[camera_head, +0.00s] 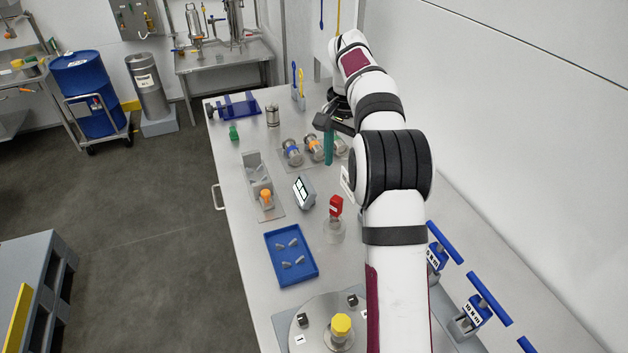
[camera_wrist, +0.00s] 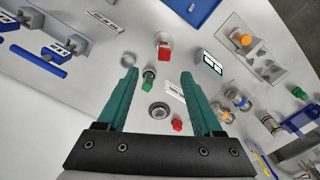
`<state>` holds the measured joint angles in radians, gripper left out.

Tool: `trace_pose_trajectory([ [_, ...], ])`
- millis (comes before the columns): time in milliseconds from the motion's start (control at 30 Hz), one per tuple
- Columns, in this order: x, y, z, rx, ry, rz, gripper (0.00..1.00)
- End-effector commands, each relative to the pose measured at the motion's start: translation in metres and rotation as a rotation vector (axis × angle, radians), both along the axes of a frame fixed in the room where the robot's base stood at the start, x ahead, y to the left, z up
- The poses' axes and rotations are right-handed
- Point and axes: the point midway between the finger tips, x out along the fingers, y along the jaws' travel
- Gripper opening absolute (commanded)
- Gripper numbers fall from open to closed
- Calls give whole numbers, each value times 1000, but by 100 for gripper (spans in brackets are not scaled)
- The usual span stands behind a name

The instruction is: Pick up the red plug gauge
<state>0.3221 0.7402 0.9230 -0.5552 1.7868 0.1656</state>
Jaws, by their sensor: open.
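In the wrist view a small red piece (camera_wrist: 177,124), likely the red plug gauge, lies on the bench between my fingers, nearer the right one. A round grey ring-shaped piece (camera_wrist: 158,111) is beside it, and a green-ended piece (camera_wrist: 148,84) lies farther up near the left finger. My gripper (camera_wrist: 160,74) is open with teal fingers and nothing between them at the tips. In the head view my gripper (camera_head: 328,148) hangs above the bench; my arm hides the bench area behind it, and I cannot make out the small red piece there.
A larger red block (camera_head: 336,206) stands on a round base; it also shows in the wrist view (camera_wrist: 164,52). A small display (camera_head: 304,191), a blue tray (camera_head: 291,278) and several metal cylinders (camera_head: 314,146) stand nearby. Blue T-handles (camera_head: 484,298) line the right side, near the wall.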

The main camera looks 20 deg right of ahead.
Motion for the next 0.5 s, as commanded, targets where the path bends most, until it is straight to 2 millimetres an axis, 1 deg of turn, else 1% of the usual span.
trace_pose_trajectory([
  [67,2,-3,-12,-1,3,-6,68],
  [133,2,-3,-29,0,4,-6,68],
  [300,2,-2,-78,-1,3,-5,68],
  [400,3,-2,-97,-2,1,-5,68],
  [500,4,-2,-109,-1,0,-4,68],
])
